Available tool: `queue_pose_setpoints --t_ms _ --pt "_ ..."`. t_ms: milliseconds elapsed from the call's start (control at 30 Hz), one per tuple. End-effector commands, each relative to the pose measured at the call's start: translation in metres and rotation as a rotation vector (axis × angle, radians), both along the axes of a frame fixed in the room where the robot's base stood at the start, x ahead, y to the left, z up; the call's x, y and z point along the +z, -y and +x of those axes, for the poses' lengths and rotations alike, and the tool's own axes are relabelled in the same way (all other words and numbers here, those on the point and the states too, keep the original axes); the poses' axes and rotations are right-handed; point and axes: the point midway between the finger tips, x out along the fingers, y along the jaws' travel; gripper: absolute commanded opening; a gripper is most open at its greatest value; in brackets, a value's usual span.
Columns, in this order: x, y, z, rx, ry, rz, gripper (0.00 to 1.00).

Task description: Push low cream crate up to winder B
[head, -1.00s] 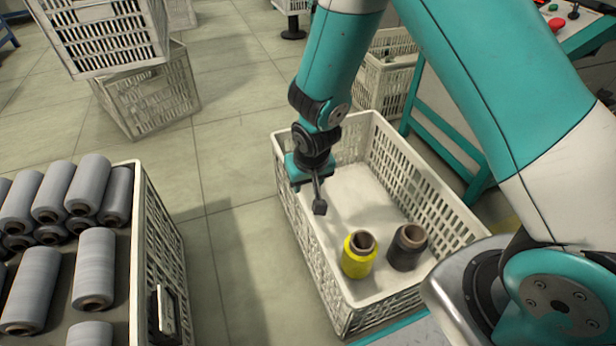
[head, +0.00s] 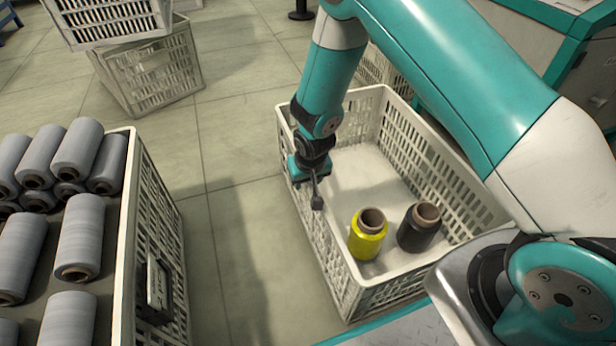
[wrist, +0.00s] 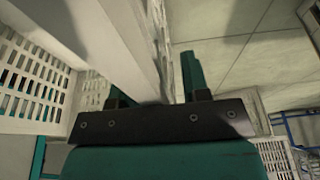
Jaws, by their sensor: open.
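The low cream crate (head: 412,290) stands on the floor at the centre right of the head view. A yellow cone (head: 367,238) and a black cone (head: 419,230) stand upright in its near end. My gripper (head: 316,200) is open and points down at the crate's left long wall. In the wrist view the pale wall (wrist: 126,45) runs close along the gripper, with one teal finger (wrist: 192,75) standing to its right. The other finger is mostly hidden, and I cannot tell whether either finger touches the wall. A teal and pale machine (head: 535,35) stands at the upper right; no label shows.
A tall crate (head: 122,225) of grey cones stands at the left, with a strip of bare floor (head: 238,240) between it and the low crate. Stacked crates (head: 150,78) stand at the upper left. Another pale crate (head: 372,68) shows behind my arm.

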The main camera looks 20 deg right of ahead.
Motion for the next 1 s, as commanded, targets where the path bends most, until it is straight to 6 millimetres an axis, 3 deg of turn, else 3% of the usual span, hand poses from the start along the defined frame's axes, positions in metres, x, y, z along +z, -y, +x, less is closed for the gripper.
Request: queue_pose_setpoints --t_ms 200,367,400,1000 --pt "0.0004 0.0 0.0 0.0 0.0 0.0 0.4" --pt "0.0004 0.0 0.0 0.0 0.0 0.0 0.04" --pt "0.0004 0.0 0.0 0.0 0.0 0.0 0.0" --pt "0.0005 0.0001 0.0 0.0 0.0 0.0 0.0"
